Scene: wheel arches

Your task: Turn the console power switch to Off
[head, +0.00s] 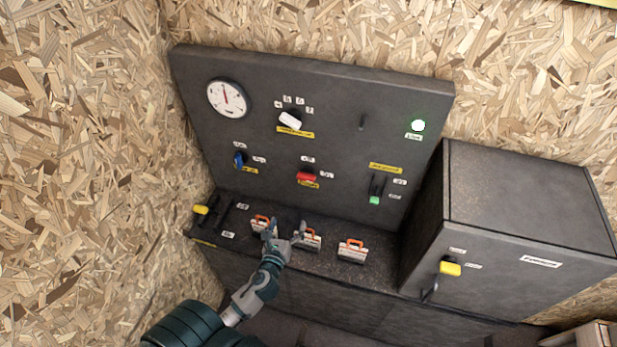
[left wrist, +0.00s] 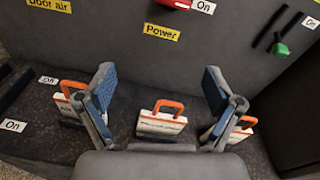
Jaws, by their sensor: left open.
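The power switch is a red knob (head: 306,176) in the lower middle of the dark upright panel, above a yellow label. A white label stands above it and another at its right. In the left wrist view, only the red switch's lower edge (left wrist: 174,3) shows at the top, beside "On" and above the yellow "Power" label (left wrist: 162,32). The handle seems to lie sideways toward "On". My left gripper (head: 285,232) is open and empty, below the switch and apart from it, over the console shelf. Its two fingers also show in the left wrist view (left wrist: 158,80).
Several white boxes with orange handles (head: 352,250) stand on the shelf around my fingers. A blue knob (head: 240,159) is left of the switch, a green-tipped slider (head: 375,190) right. A dark cabinet (head: 530,210) juts out at right. The panel front before the switch is clear.

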